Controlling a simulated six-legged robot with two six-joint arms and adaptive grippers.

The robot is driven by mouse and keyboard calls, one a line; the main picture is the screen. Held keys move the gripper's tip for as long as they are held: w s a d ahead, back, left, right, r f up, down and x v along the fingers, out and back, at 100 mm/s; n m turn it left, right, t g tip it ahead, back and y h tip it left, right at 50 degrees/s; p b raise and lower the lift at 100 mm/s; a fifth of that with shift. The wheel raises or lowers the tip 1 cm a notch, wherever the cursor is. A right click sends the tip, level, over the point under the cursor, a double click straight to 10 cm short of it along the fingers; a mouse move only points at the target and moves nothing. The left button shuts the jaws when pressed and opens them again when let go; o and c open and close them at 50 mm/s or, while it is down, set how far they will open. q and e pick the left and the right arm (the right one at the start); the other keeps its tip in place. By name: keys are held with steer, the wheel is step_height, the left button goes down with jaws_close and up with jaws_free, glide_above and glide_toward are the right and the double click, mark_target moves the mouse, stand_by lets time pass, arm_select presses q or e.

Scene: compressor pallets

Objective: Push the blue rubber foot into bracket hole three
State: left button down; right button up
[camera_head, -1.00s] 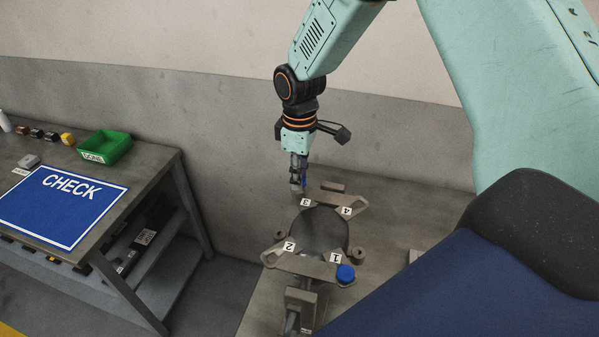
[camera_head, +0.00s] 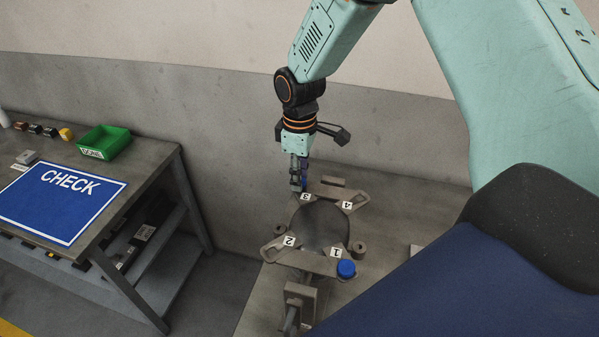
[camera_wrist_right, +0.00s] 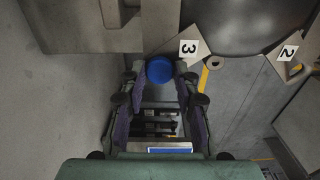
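My right gripper (camera_head: 300,188) points down at the bracket corner labelled 3 on the round dark compressor (camera_head: 320,228). In the right wrist view its fingertips (camera_wrist_right: 160,74) close around a blue rubber foot (camera_wrist_right: 160,70). The foot is at the end of the bracket arm beside label 3 (camera_wrist_right: 188,48); whether it is in the hole is hidden. Another blue foot (camera_head: 346,269) sits at corner 1. Corners 2 (camera_head: 272,250) and 4 (camera_head: 357,200) show no blue foot. My left gripper is not in view.
A workbench (camera_head: 150,170) on the left carries a blue CHECK mat (camera_head: 60,205), a green DONE bin (camera_head: 104,142) and small parts. A grey wall stands close behind the compressor. A grey clamp-like post (camera_head: 298,300) stands in front of it.

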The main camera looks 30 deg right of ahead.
steer(key=o, duration=0.4)
steer(key=shift+r, duration=0.1)
steer(key=shift+r, duration=0.5)
step_height(320, 180, up, 11)
steer(key=shift+f, duration=0.1)
steer(key=shift+s, duration=0.15)
stand_by(0.4)
